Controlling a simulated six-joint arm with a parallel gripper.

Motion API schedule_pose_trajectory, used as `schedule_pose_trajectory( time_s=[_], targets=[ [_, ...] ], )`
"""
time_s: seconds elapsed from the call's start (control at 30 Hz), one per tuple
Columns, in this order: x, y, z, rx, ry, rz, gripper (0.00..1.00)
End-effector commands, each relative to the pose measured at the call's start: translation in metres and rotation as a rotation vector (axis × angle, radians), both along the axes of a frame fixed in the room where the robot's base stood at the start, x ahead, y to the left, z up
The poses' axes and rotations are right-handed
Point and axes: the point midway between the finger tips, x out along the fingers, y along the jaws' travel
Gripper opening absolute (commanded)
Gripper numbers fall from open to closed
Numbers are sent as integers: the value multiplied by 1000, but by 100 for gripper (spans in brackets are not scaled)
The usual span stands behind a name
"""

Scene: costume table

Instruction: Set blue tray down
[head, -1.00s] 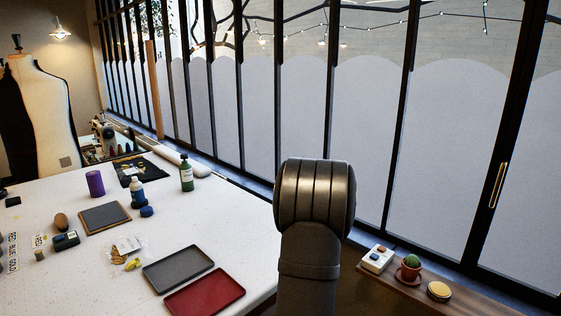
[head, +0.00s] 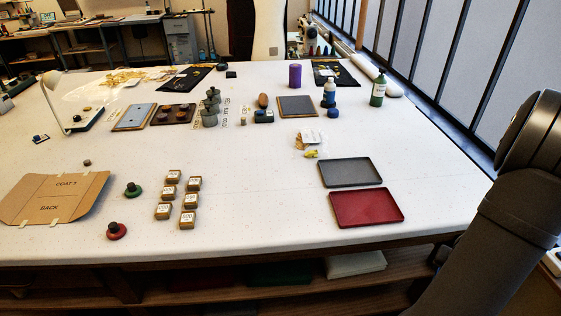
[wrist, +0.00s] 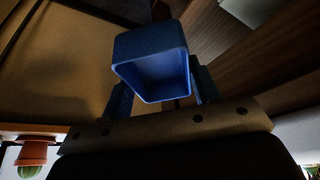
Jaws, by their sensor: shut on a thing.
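The blue tray (wrist: 152,52) shows in the wrist view as a small, deep blue box, tilted, with its open side partly toward the camera. My gripper (wrist: 157,88) is shut on it, with a finger on either side. The tray hangs clear of any surface that I can make out. In the head view my arm stands at the right, and neither my gripper nor the blue tray is seen there.
In the head view, a grey tray (head: 350,172) and a red tray (head: 366,208) lie on the white table (head: 265,205) near its front right. Small labelled boxes (head: 188,200) stand left of them. A shelf lies below the tabletop. A potted cactus (wrist: 33,152) shows in the wrist view.

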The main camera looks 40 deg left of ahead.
Motion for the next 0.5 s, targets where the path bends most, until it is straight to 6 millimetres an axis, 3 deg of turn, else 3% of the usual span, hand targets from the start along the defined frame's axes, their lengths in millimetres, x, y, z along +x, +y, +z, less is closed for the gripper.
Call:
schedule_pose_trajectory(
  time_s=[0.5],
  targets=[
    [1,0,178,-2,-9,-1,33]
  ],
)
